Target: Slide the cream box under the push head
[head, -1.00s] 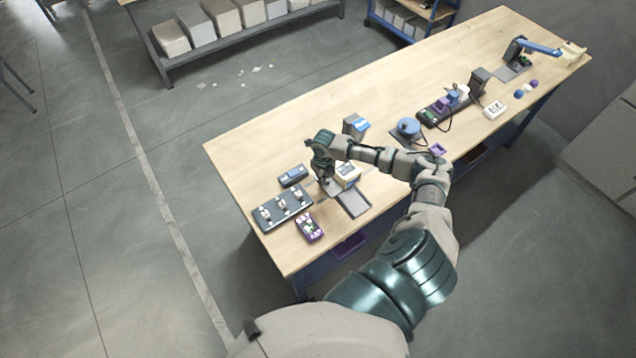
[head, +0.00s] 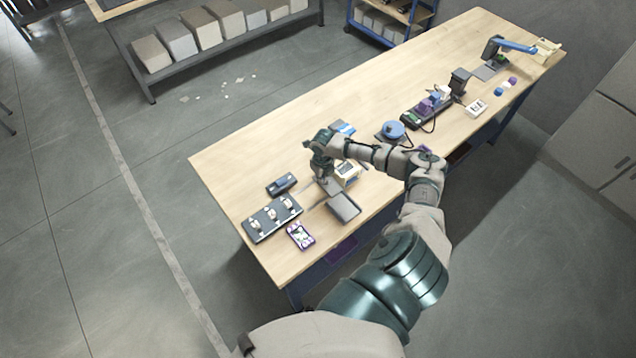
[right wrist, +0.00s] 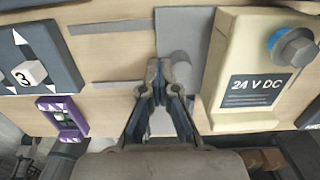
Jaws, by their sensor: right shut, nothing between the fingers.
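My right gripper (head: 326,184) is low over the table in the head view. In the right wrist view its two fingers (right wrist: 160,78) are shut together with nothing between them. The cream box (right wrist: 238,75), labelled "24 V DC", is just right of the fingers there, with a gap between. In the head view the cream box (head: 348,170) is partly hidden by my right arm. A grey hexagonal part with a blue collar (right wrist: 294,46) shows at the box's upper right; I cannot tell whether it is the push head. My left gripper is not in view.
Grey plates (right wrist: 185,28) lie by the fingers; one shows in front of the box (head: 345,208). A blue round device (head: 391,130) stands to the right.

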